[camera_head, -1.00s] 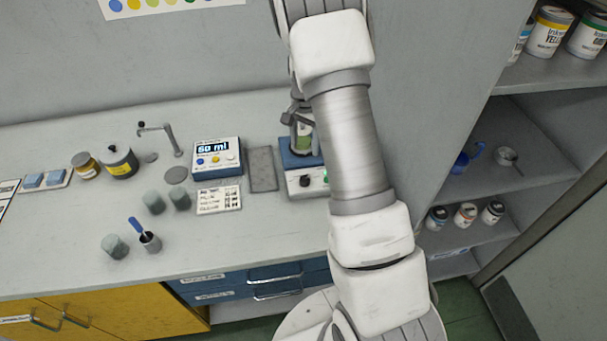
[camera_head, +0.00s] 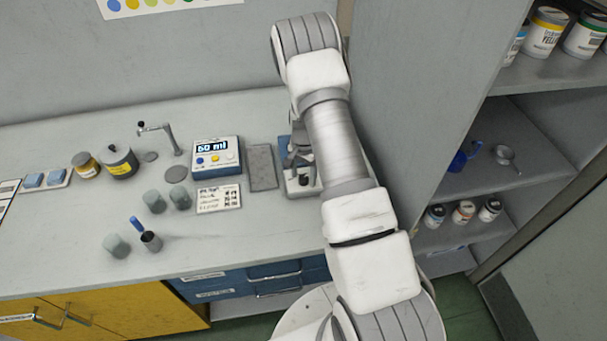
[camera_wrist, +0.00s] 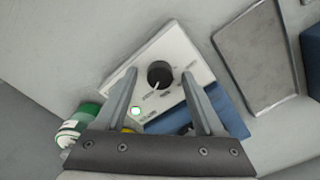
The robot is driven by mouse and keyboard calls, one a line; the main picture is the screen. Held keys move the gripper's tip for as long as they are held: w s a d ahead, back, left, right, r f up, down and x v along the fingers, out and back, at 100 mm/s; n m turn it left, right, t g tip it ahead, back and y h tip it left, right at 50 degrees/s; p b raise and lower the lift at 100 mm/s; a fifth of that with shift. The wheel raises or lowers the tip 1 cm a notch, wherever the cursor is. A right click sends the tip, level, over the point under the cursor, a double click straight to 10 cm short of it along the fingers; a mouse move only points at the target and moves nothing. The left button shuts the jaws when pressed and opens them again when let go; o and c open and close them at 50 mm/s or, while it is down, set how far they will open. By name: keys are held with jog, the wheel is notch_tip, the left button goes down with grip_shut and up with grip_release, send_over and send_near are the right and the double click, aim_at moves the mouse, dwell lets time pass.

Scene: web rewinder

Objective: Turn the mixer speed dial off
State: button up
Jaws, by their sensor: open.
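The mixer (camera_head: 284,155) is a blue unit with a pale front panel, at the right end of the counter and partly hidden by my arm. Its black speed dial (camera_wrist: 160,73) has a white pointer line toward the lower left in the wrist view. Small marks surround it, too small to read. A green indicator light (camera_wrist: 136,112) glows on the panel. My gripper (camera_wrist: 160,76) is open, with one finger on either side of the dial in that view. I cannot tell whether the fingers touch it. The dial also shows in the head view (camera_head: 304,180).
A green-labelled jar (camera_wrist: 82,122) is close to my gripper's left side in the wrist view. A grey mat (camera_head: 262,167) and a dispenser reading 60 ml (camera_head: 216,157) lie left of the mixer. A shelf unit (camera_head: 500,200) stands on the right.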

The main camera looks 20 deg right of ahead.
jog(key=shift+c, duration=0.3)
grip_shut()
